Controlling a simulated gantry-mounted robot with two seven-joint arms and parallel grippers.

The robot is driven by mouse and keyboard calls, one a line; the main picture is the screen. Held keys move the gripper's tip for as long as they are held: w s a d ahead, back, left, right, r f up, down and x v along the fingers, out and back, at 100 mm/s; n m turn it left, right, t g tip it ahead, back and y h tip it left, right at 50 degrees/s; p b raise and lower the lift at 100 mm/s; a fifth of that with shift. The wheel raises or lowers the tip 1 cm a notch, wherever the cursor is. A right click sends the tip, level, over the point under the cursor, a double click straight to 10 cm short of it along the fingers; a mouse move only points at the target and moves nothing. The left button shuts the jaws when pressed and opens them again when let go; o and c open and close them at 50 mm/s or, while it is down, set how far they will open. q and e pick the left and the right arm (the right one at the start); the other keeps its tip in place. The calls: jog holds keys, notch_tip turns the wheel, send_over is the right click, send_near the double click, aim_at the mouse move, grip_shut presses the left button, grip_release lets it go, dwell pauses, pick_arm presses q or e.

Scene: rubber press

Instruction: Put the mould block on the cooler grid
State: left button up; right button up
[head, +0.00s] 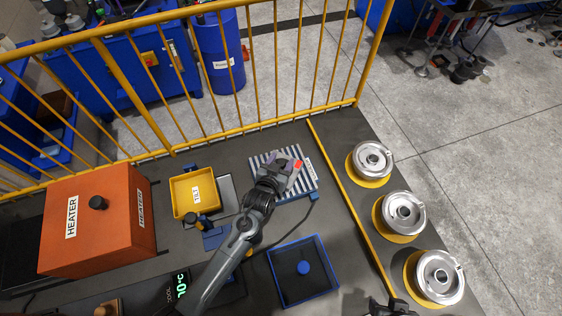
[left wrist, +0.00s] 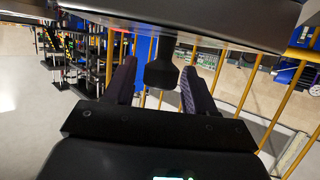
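The cooler grid (head: 262,158), a blue-and-white striped plate, lies on the bench near the fence. My left gripper (head: 285,165) is over it and hides its middle. A small red patch shows at the fingers. In the left wrist view the two purple-grey fingers (left wrist: 160,80) stand apart, one each side of a dark knob (left wrist: 162,68) under a grey slab. I cannot tell whether they touch the knob, or whether the slab is the mould block. No mould block shows clearly in the head view. My right gripper (head: 390,308) is at the bottom edge, partly cut off.
The orange heater (head: 85,235) stands at the left, beside a yellow tray (head: 193,178). Silver round moulds (head: 404,211) stand at the right beyond a yellow strip. A yellow fence (head: 240,132) runs behind the bench.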

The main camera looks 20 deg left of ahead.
pick_arm(q)
jog(key=shift+o, duration=0.6)
jog(key=shift+r, duration=0.2)
jog(key=s+a+r+g, duration=0.1)
jog(key=s+r+g, duration=0.1)
jog(key=s, duration=0.8)
jog(key=s+a+r+m+g+p, duration=0.1)
jog(key=s+g, duration=0.4)
jog(key=s, duration=0.6)
jog(key=s+a+r+m+g, duration=0.1)
jog(key=s+a+r+g, duration=0.1)
jog(key=s, duration=0.8)
jog(key=shift+s+a+r+g+p, duration=0.25)
jog(key=shift+r+g+p, duration=0.05)
jog(key=shift+r+g, duration=0.35)
